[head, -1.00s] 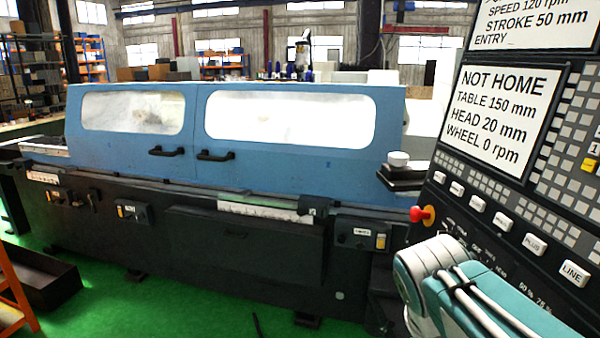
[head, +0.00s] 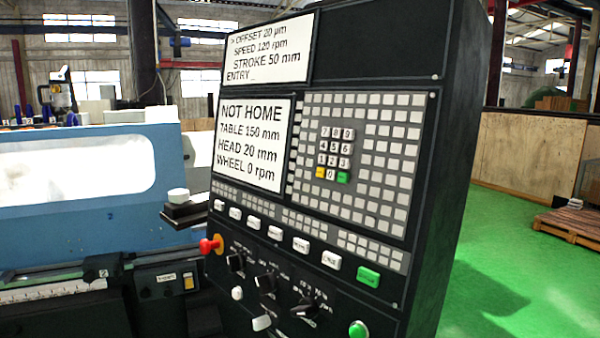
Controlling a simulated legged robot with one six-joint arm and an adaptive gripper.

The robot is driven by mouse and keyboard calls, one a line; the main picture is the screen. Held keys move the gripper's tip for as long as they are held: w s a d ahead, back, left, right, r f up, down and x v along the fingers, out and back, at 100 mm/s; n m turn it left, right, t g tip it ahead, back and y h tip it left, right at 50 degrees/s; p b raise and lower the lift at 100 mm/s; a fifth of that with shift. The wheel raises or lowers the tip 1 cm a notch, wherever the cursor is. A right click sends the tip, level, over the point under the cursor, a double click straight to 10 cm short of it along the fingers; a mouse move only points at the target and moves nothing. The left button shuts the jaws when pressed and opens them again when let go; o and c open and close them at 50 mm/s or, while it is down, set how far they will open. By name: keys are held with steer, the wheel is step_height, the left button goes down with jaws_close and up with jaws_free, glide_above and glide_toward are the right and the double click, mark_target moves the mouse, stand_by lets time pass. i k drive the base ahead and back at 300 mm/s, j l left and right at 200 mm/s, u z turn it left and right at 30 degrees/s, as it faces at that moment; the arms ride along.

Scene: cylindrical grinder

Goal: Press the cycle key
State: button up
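The control panel (head: 425,190) stands in the middle of the head view, tilted in the picture. A row of labelled keys runs along its lower part. Several are white, such as the key (head: 330,259) near the right end, and the last is a green key (head: 368,277). Its label is too small to read, so I cannot tell for sure which is the cycle key. A round green button (head: 358,329) sits lower, near the bottom edge. The upper screen (head: 268,50) shows OFFSET, SPEED, STROKE and ENTRY; the lower screen (head: 252,143) reads NOT HOME. My gripper is not in view.
A red emergency knob (head: 208,246) and black rotary knobs (head: 267,283) sit below the key row. A number pad (head: 335,150) is on the panel. The blue grinder cover (head: 90,210) is at left. Green floor (head: 495,260) is open at right, before a pallet (head: 572,225).

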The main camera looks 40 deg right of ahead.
mark_target(370, 278)
steer(key=z, duration=1.45)
